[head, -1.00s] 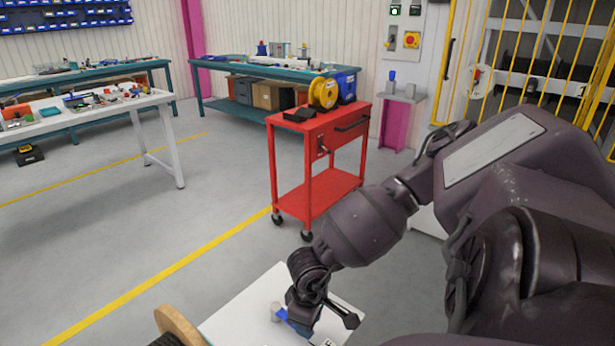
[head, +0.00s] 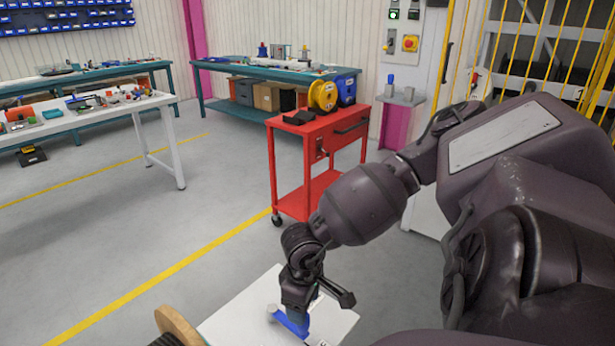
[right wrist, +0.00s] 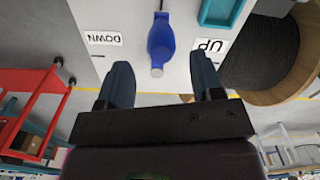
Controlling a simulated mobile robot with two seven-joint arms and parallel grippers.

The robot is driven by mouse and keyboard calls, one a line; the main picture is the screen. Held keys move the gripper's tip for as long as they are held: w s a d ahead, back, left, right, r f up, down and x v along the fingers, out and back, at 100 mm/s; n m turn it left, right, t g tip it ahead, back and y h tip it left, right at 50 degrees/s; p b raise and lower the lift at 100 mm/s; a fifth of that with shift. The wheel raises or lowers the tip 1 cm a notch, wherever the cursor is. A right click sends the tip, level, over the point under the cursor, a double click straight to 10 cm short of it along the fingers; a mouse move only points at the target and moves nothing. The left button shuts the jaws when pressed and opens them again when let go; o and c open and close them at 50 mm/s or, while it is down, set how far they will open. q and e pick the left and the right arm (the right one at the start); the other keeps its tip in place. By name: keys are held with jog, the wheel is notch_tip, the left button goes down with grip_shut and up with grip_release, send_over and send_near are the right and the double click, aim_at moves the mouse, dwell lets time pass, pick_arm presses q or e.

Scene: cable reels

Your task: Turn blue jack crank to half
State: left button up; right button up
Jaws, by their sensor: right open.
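The blue jack crank (head: 290,323) lies over a white panel (head: 235,325), with a pale round end at its left in the head view. My right gripper (head: 311,318) is just above and beside it and hides part of it. In the right wrist view the crank's blue body (right wrist: 161,40) shows ahead, between the lines of the two fingers, with a gap on each side. The right gripper (right wrist: 160,66) is open and empty. Labels reading DOWN (right wrist: 104,38) and UP (right wrist: 210,47) appear upside down on either side of the crank. My left gripper is out of view.
A wooden reel (head: 178,327) with dark cable stands left of the panel; it also shows in the right wrist view (right wrist: 268,97). A teal part (right wrist: 222,12) lies near UP. A red cart (head: 300,150) stands behind.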

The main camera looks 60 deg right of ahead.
jog(key=shift+r+p, duration=0.3)
jog(key=shift+r, duration=1.65)
